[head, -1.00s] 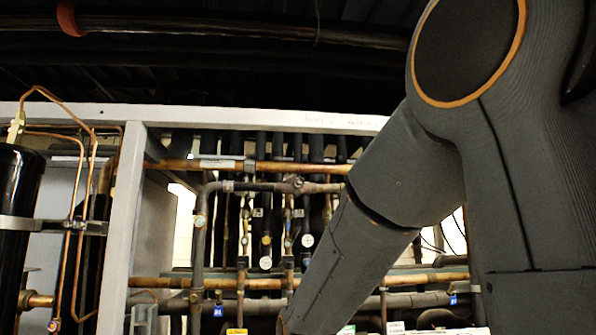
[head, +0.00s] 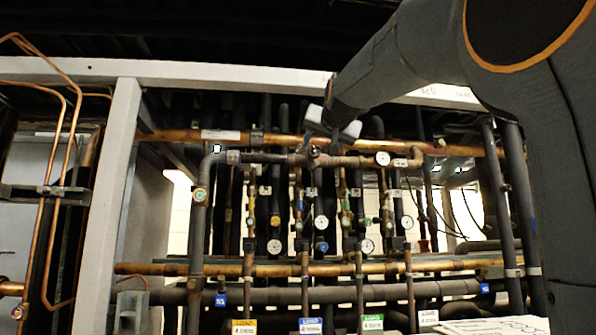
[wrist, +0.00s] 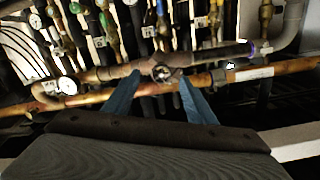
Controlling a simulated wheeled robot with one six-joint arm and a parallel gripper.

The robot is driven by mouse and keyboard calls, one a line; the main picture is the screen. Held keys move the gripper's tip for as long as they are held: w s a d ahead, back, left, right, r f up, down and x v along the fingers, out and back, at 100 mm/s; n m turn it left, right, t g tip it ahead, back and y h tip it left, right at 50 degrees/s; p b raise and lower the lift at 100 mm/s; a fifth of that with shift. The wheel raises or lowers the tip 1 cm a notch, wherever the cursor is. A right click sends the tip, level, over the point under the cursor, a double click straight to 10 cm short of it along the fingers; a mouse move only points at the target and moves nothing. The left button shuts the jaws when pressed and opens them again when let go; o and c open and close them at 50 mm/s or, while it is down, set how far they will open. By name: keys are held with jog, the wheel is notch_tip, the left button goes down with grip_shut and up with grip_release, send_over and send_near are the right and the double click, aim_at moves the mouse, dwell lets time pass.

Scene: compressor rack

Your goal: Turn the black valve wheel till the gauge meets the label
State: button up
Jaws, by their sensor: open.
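A small dark round valve wheel (head: 316,152) sits on the upper horizontal pipe, near the middle of the rack. In the wrist view the wheel (wrist: 162,72) lies between the tips of my two bluish fingers. My gripper (head: 322,142) is open around or just in front of the wheel; I cannot tell whether the fingers touch it. A white round gauge (head: 383,158) is on the same pipe to the right, and it also shows in the wrist view (wrist: 67,85). Its needle is too small to read. I cannot tell which label is meant.
Several other white gauges, such as one lower down (head: 274,246), hang among the vertical pipes. A copper pipe (head: 180,136) runs close behind and above the wheel. Coloured tags, one yellow (head: 244,327), line the bottom. A pale frame beam (head: 220,74) crosses above.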

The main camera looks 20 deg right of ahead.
aim_at(315, 151)
jog(key=x, duration=0.2)
jog(key=p+x, duration=0.1)
jog(key=x, duration=0.1)
jog(key=r+x, duration=0.1)
jog(key=x, duration=0.1)
jog(key=shift+w+p, duration=0.35)
jog(key=shift+w, duration=0.05)
jog(key=shift+w+d, duration=0.3)
jog(key=shift+w, duration=0.3)
jog(key=c, duration=1)
jog(key=shift+n, duration=0.3)
jog(key=shift+c, duration=0.2)
